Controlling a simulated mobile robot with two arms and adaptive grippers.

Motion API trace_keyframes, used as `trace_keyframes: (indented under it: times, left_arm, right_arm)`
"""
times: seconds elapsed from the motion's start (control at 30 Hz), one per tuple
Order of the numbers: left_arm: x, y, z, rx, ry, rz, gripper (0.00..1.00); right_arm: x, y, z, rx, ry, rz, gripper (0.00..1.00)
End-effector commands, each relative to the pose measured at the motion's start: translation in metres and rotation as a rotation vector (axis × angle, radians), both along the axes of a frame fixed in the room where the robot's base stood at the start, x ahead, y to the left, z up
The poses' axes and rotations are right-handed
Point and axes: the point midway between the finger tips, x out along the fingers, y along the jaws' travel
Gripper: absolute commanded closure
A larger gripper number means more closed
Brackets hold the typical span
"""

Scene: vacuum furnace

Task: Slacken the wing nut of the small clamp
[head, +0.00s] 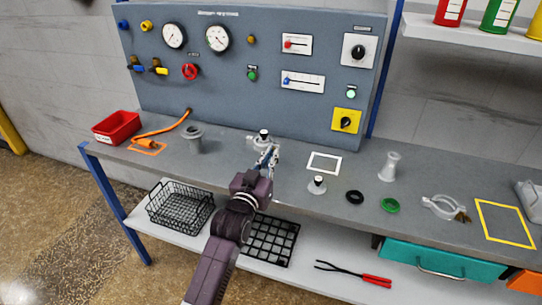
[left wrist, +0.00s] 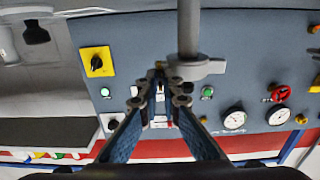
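A small grey clamp (left wrist: 207,68) sits around a grey pipe (left wrist: 188,25) in the left wrist view. A small brass-coloured part, seemingly its wing nut (left wrist: 160,65), shows at the clamp's side. In the head view the clamp (head: 254,141) is at the back of the bench, partly hidden by my left gripper (head: 268,158). The left gripper also shows in the left wrist view (left wrist: 158,103). Its fingers are apart with nothing seen held between them, and the tips point toward the brass part. Whether they touch it is unclear. My right gripper is out of view.
The blue-grey gauge panel (head: 270,95) stands behind the bench. A red bin (head: 116,127) and a flanged pipe piece (head: 194,140) are left. A black-topped fitting (head: 317,185), black ring (head: 355,197), green ring (head: 390,205) and larger clamp (head: 440,207) lie right.

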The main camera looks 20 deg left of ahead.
Motion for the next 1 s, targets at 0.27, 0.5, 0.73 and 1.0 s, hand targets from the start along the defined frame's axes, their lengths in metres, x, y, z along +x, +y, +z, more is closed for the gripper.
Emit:
trace_keyframes:
  times: [0.27, 0.5, 0.73, 1.0]
  left_arm:
    - [0.0, 0.0, 0.0, -0.001, 0.001, 0.0, 1.0]
    - [0.0, 0.0, 0.001, -0.043, 0.002, 0.0, 1.0]
    - [0.0, 0.001, 0.002, -0.178, 0.008, 0.001, 1.0]
    - [0.0, 0.002, 0.001, -0.425, 0.018, 0.001, 1.0]
  right_arm:
    - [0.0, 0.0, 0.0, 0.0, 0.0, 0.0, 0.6]
    - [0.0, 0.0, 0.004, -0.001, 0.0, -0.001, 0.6]
    - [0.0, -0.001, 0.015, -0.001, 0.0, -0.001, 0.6]
    - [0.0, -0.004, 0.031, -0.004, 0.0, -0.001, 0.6]
